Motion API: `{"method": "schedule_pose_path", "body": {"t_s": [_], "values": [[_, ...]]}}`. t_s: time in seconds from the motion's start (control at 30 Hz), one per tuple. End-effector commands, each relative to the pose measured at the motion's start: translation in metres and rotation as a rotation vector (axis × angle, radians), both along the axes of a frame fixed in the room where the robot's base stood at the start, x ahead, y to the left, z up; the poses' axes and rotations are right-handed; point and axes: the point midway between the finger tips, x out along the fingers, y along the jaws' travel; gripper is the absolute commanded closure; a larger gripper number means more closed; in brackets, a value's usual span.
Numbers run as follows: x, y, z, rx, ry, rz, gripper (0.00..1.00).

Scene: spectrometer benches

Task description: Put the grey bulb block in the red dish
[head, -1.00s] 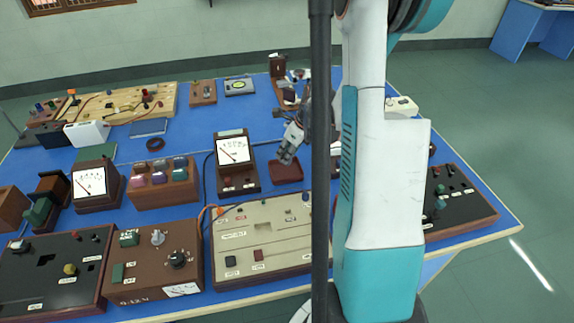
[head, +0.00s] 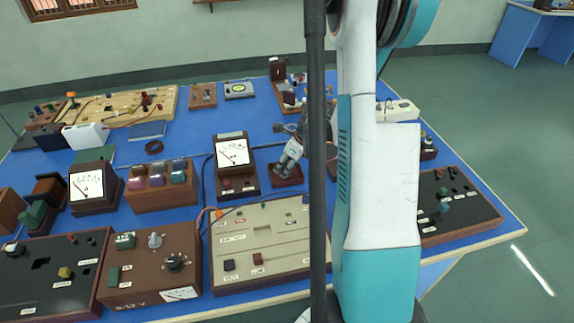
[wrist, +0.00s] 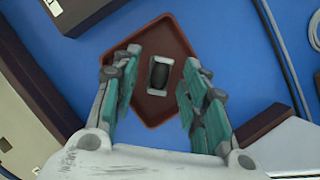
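The red dish (wrist: 177,43) lies on the blue bench top, and its rim also shows in the head view (head: 293,182). The grey bulb block (wrist: 160,75), pale with a dark centre, shows inside the dish's outline in the wrist view and looks to lie on its floor. My gripper (wrist: 158,85) points down over the dish. Its fingers are apart on either side of the block, with visible gaps to it. In the head view my gripper (head: 283,170) is low at the dish and hides part of it; the block cannot be made out there.
A meter (head: 233,152) on a brown stand is just left of the dish. A beige panel (head: 262,240) lies in front. My arm and a dark pole hide the bench to the right. Pale cable (wrist: 283,60) runs right of the dish in the wrist view.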

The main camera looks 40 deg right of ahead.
Motion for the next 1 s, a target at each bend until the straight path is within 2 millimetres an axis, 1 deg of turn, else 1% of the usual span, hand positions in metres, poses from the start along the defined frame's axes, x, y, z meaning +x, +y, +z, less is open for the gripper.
{"method": "schedule_pose_path", "body": {"t_s": [0.27, 0.37, 0.47, 0.7, 0.8, 0.9, 1.0], "values": [[0.000, 0.000, 0.002, 0.000, 0.000, 0.000, 0.59], [-0.002, -0.001, 0.009, 0.000, 0.000, -0.001, 0.59], [-0.008, -0.002, 0.024, 0.001, 0.000, -0.002, 0.59], [-0.027, -0.006, 0.072, 0.001, 0.000, -0.002, 0.59], [-0.034, -0.008, 0.088, 0.000, 0.000, -0.001, 0.59], [-0.039, -0.010, 0.101, 0.000, 0.000, -0.001, 0.59], [-0.043, -0.010, 0.109, -0.001, 0.000, -0.001, 0.59]]}}
